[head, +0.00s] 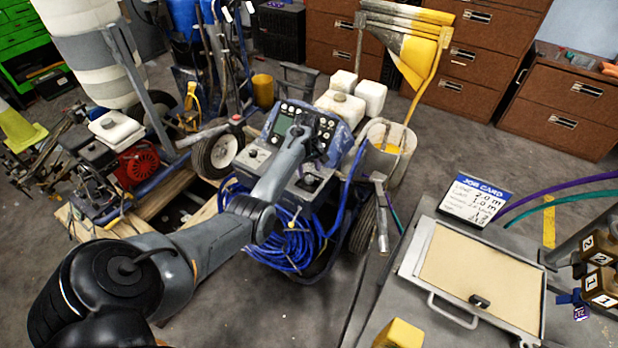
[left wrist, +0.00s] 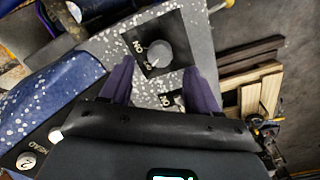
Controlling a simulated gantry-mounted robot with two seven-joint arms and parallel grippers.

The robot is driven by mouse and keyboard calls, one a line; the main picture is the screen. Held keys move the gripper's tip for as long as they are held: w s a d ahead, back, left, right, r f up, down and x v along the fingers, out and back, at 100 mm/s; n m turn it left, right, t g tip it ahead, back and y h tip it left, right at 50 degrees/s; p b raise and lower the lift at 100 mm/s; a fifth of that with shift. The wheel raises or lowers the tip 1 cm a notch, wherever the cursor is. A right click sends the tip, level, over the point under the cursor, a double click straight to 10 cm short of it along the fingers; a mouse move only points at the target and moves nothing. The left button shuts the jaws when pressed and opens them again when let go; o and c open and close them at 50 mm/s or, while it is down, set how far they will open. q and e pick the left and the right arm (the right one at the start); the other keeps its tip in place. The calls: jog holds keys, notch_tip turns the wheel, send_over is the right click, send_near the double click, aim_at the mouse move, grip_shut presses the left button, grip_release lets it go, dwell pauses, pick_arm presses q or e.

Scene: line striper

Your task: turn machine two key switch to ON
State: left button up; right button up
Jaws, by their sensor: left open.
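The key switch (left wrist: 158,53) shows in the left wrist view as a grey round knob on a square black plate with white lettering. "ON" reads at the plate's left; another mark by the knob's lower edge is too small to read surely. I cannot tell which way the knob points. My left gripper (left wrist: 158,68) is open, its two purple fingers to either side of the knob's near side, holding nothing. In the head view the arm reaches over the control panel (head: 331,128) of the middle machine and hides part of it. My right gripper is not in view.
A second black plate (left wrist: 172,100) lies between the fingers, partly hidden. Blue hose (head: 285,240) hangs below the machine. A job card (head: 475,200) and a tan-topped panel (head: 480,270) lie on the right bench.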

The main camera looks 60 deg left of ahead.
aim_at(309, 177)
pick_arm(q)
jog(key=shift+f+b, duration=0.5)
jog(key=shift+f, duration=1.65)
jog(key=shift+c, duration=0.3)
jog(key=c, duration=1)
